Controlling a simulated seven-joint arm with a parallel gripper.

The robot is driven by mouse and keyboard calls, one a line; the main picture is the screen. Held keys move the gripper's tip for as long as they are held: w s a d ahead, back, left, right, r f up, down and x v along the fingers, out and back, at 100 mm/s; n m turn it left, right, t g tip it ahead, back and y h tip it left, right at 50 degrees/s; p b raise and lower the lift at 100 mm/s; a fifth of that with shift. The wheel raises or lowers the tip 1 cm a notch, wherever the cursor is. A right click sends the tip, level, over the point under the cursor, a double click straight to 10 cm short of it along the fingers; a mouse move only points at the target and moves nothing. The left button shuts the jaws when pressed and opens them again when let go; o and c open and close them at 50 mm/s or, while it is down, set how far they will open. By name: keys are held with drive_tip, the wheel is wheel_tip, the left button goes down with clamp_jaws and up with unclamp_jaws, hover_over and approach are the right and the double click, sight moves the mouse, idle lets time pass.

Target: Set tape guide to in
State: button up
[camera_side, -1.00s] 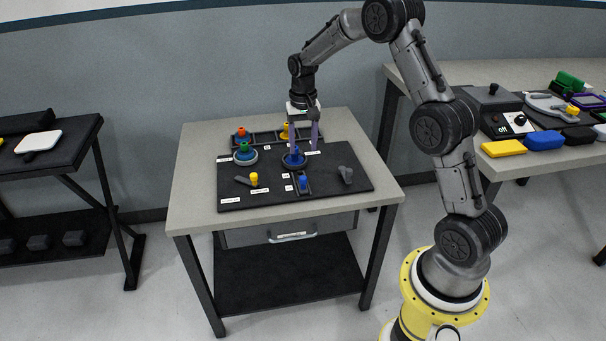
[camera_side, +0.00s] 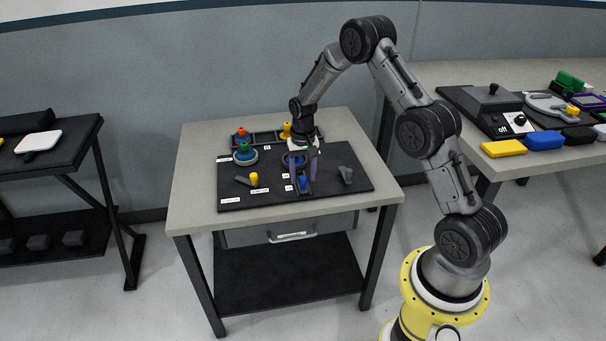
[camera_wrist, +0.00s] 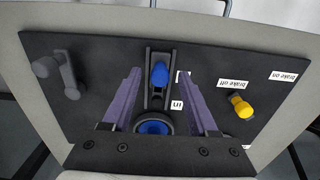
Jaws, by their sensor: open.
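The tape guide appears to be a blue knob (camera_wrist: 159,75) on a dark slotted rail (camera_wrist: 158,101), by the label "in" (camera_wrist: 177,105). The knob is nearer the rail's table-front end, beside another label mostly hidden by a finger. In the side view the knob (camera_side: 303,182) sits near the front of the black board. My gripper (camera_side: 302,177) is open and points down over the rail. In the wrist view its two purple fingers (camera_wrist: 160,84) stand on either side of the rail and knob, with nothing held.
A round blue-centred dial (camera_wrist: 153,127) lies close behind the rail. A yellow knob (camera_side: 254,179) with "brake" labels and a grey lever (camera_side: 346,175) flank it on the black board (camera_side: 235,202). Green (camera_side: 244,147), orange and yellow pegs stand at the back.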

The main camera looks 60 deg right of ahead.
clamp_jaws()
drive_tip(key=shift+r, duration=0.1)
idle(1.2)
